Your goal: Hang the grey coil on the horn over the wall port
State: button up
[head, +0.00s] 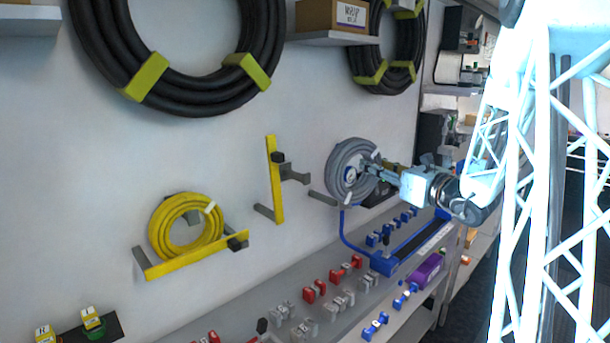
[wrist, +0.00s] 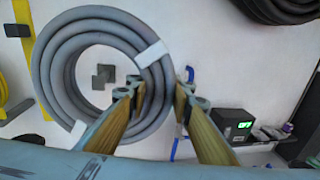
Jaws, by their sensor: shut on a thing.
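The grey coil (head: 338,163) is held up close to the wall, its round face roughly parallel to it. It also shows in the wrist view (wrist: 62,75), with pale bands on its windings. My gripper (head: 366,170) is shut on the coil's right-hand side; its fingers (wrist: 162,88) stand either side of the windings in the wrist view. A grey horn-like bracket (wrist: 104,77) shows through the coil's opening. I cannot tell whether the coil is around it or in front of it. A grey peg (head: 323,198) sticks out at the coil's lower left. I cannot identify the wall port.
A yellow upright bar (head: 276,180) with grey pegs stands left of the coil. A yellow coil (head: 161,230) hangs further left. A black box with a green display (wrist: 235,126) is at the right. Below is a bench with a blue tray (head: 394,262) and several red, blue and grey fittings.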

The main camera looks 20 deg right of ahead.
jog(key=s+d+r+m+h+b, duration=0.1)
jog(key=s+d+r+m+h, duration=0.25)
jog(key=d+r, duration=0.25)
jog(key=s+d+r+m+h+b, duration=0.1)
jog(key=s+d+r+m+h, duration=0.1)
jog(key=s+d+r+h, duration=0.3)
jog(key=s+d+r+m+g+h+b, duration=0.1)
jog(key=s+d+r+m+g+h, duration=0.1)
jog(key=s+r, duration=0.3)
jog(key=s+d+r+m+g+h, duration=0.2)
jog(key=s+r, duration=0.3)
jog(key=s, duration=0.3)
jog(key=shift+d+h+b, duration=0.35)
jog(key=shift+d+h, duration=0.25)
jog(key=shift+h, duration=0.25)
jog(key=shift+a+f, duration=0.1)
